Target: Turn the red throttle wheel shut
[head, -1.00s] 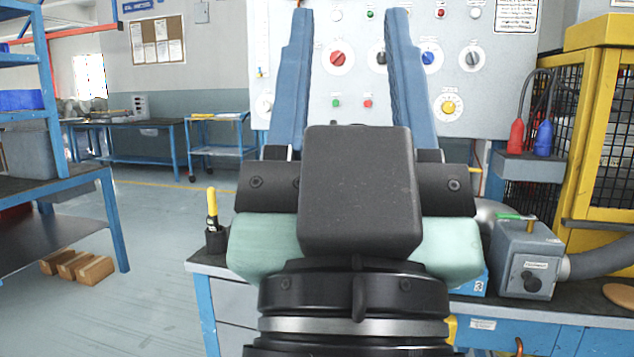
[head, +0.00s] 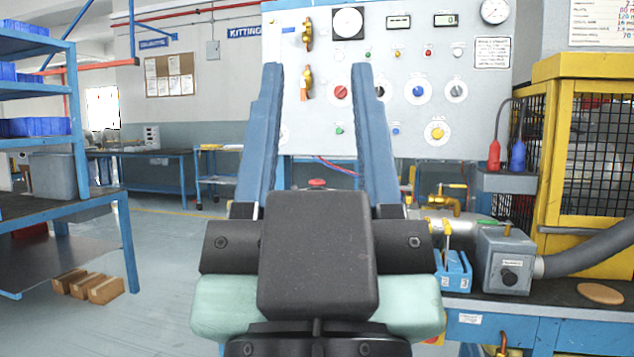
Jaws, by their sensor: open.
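A small red wheel-like top (head: 317,183) shows just above the black body of my gripper, between the bases of its fingers. Most of it is hidden, so I cannot tell for sure that it is the throttle wheel. My gripper (head: 317,68) is open and empty, with two long blue fingers pointing away and up in the picture. The fingertips appear in front of the white control panel (head: 470,130). A red round knob (head: 340,92) on that panel shows between the fingers. I see no contact with the wheel or the knob.
Brass pipework (head: 440,203), a blue block (head: 453,272) and a grey box (head: 508,262) with a hose stand on the bench at right. A yellow mesh cage (head: 590,65) is behind. A blue shelf rack (head: 125,240) is at left, with open floor beside it.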

